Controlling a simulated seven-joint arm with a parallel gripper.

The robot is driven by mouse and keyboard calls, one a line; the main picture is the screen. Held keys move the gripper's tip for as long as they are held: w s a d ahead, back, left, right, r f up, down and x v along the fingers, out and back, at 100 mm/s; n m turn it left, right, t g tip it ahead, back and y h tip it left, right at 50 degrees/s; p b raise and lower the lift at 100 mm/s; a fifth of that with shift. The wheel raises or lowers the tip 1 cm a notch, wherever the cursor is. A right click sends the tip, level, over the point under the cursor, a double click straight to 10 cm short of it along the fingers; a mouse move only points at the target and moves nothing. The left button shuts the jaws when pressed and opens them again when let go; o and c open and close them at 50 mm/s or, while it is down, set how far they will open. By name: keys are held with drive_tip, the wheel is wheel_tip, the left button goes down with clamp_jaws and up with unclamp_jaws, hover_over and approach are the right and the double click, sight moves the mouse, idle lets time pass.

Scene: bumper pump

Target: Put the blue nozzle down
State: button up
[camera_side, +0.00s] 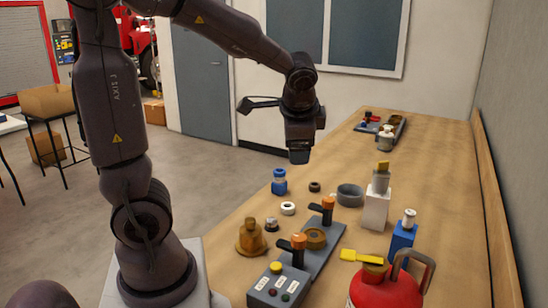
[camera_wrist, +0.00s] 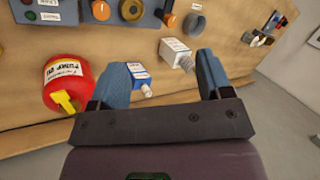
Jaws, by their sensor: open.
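The blue nozzle (camera_side: 279,182) stands upright on the wooden table near its left edge in the side view. I cannot make it out in the wrist view. My gripper (camera_side: 299,156) hangs above the table, higher than the nozzle and a little to its right in the side view, apart from it. In the wrist view my gripper's two blue fingers (camera_wrist: 162,62) are spread wide with nothing held between them.
A white block (camera_side: 376,208), a blue block (camera_side: 402,238) and a grey ring (camera_side: 350,195) stand right of the nozzle. A white ring (camera_side: 288,208), a brass bell-shaped piece (camera_side: 251,238), a lever panel (camera_side: 322,250) and a red container (camera_side: 385,290) are nearer. Farther table is mostly clear.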

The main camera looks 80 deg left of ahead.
drive_tip(key=s+d+r+n+t+h, duration=0.1)
drive_tip(key=s+d+h, duration=0.1)
drive_tip(key=s+d, duration=0.2)
drive_tip(key=s+d+r+n+t+h, duration=0.2)
drive_tip(key=s+d+h, duration=0.1)
drive_tip(key=d, duration=0.7)
drive_tip(key=shift+s+d+r+t+h, duration=0.2)
drive_tip(key=shift+s+d+t+h, duration=0.1)
drive_tip(key=shift+s, duration=0.6)
